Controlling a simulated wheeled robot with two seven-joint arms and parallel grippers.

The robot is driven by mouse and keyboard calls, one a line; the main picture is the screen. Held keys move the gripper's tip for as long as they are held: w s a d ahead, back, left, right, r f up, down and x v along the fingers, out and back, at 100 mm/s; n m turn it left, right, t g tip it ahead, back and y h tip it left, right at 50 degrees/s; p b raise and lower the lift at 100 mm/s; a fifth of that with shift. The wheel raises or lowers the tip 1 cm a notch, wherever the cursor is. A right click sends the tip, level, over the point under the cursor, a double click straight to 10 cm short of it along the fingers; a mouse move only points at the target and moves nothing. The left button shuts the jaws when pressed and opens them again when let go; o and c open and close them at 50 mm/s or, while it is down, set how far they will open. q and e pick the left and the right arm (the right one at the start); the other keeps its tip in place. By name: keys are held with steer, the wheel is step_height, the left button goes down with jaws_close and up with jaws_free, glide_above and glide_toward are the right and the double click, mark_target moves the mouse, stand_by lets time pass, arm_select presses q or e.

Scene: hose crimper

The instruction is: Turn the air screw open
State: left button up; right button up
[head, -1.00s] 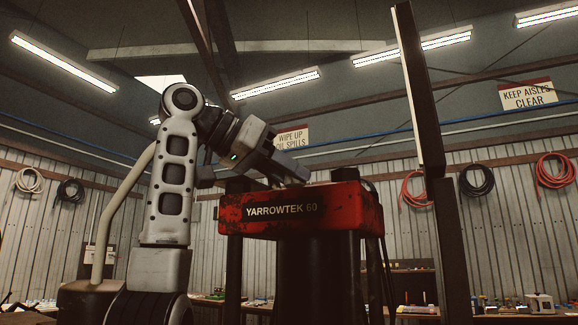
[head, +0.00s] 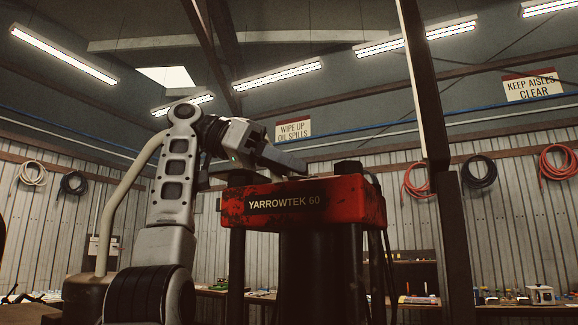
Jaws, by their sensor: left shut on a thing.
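The red head of the hose crimper (head: 345,205), marked YARROWTEK 60, stands right of the middle on dark posts. My left gripper (head: 300,168) reaches in from the left, and its fingertips are low over the top of this red head, near its back left part. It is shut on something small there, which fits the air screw. The screw itself is hidden by the fingers and the head's top edge, so its turn cannot be seen. My right gripper is not in view.
A black cap (head: 348,167) sticks up from the crimper's top, right of my fingertips. A tall dark post (head: 425,90) rises at the right of the crimper. Low benches with small items (head: 540,294) stand along the back wall. Hoses hang on that wall.

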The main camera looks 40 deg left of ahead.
arm_select(q)
steer(key=o, duration=1)
steer(key=shift+v, duration=3.8)
